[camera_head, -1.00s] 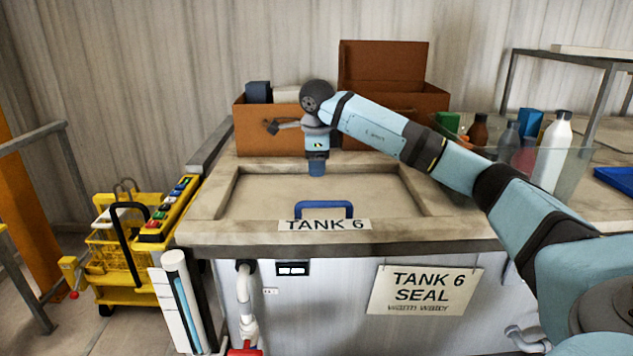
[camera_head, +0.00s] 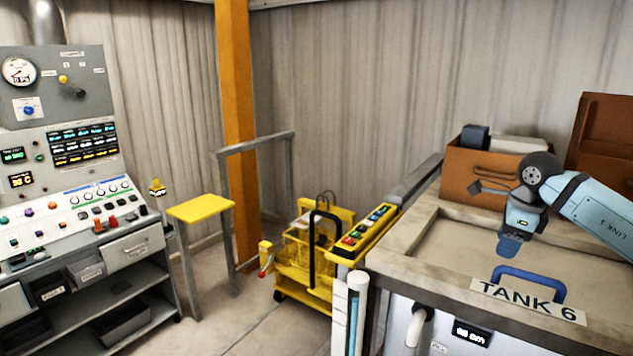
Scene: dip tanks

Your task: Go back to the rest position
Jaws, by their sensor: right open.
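My right arm (camera_head: 595,212) comes in from the right over tank 6. Its wrist bends down above the tank's lid (camera_head: 440,240), and a blue end piece (camera_head: 509,245) points down at the wrist. My right gripper (camera_head: 480,187) shows small and dark at the left of the wrist, in front of the brown box. It is open, and I see nothing held in it. The lid's blue handle (camera_head: 530,282) is below the wrist and apart from it. My left gripper is not in view.
A brown box (camera_head: 462,170) stands behind the lid on the tank. A yellow cart (camera_head: 303,262) stands left of the tank, near an orange post (camera_head: 236,120). A control console (camera_head: 75,165) and a yellow-topped stand (camera_head: 200,207) are at the left. Some floor between is clear.

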